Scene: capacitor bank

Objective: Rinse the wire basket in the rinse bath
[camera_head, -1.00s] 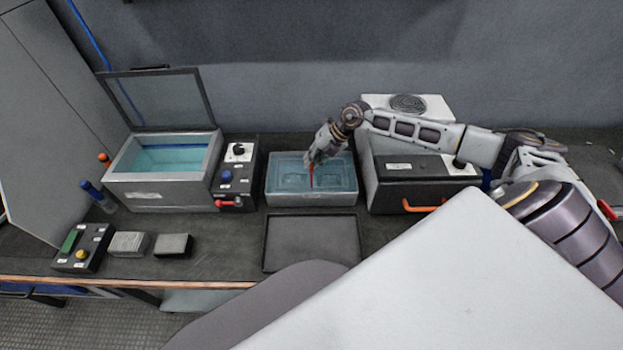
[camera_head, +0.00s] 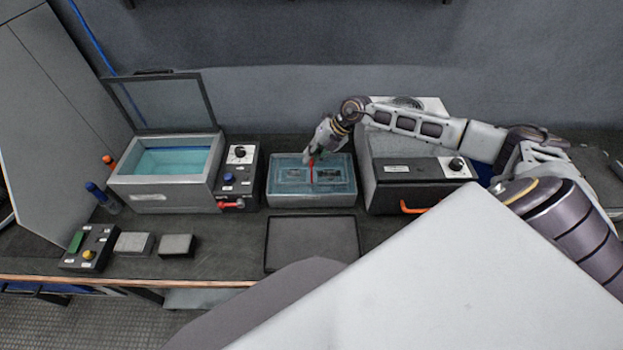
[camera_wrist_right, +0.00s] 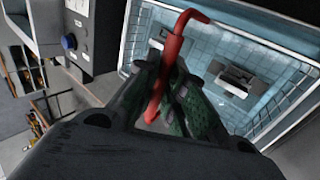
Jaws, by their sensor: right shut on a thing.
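The rinse bath (camera_head: 284,201) is a clear-walled tub of bluish water in the middle of the bench. The wire basket (camera_wrist_right: 200,62) is inside the bath outline, with its red handle (camera_head: 312,173) standing up. Two dark pieces show in the basket. My right gripper (camera_head: 313,156) is above the bath and shut on the red handle, which also shows between its fingers in the wrist view (camera_wrist_right: 165,75). How deep the basket sits in the water is hard to tell. My left gripper is not in view.
An open-lidded tank (camera_head: 150,199) of blue water is left of the bath, with a control box (camera_head: 236,182) between. A dark appliance (camera_head: 425,186) with an orange handle is close on the right. A flat black tray (camera_head: 312,244) lies empty in front.

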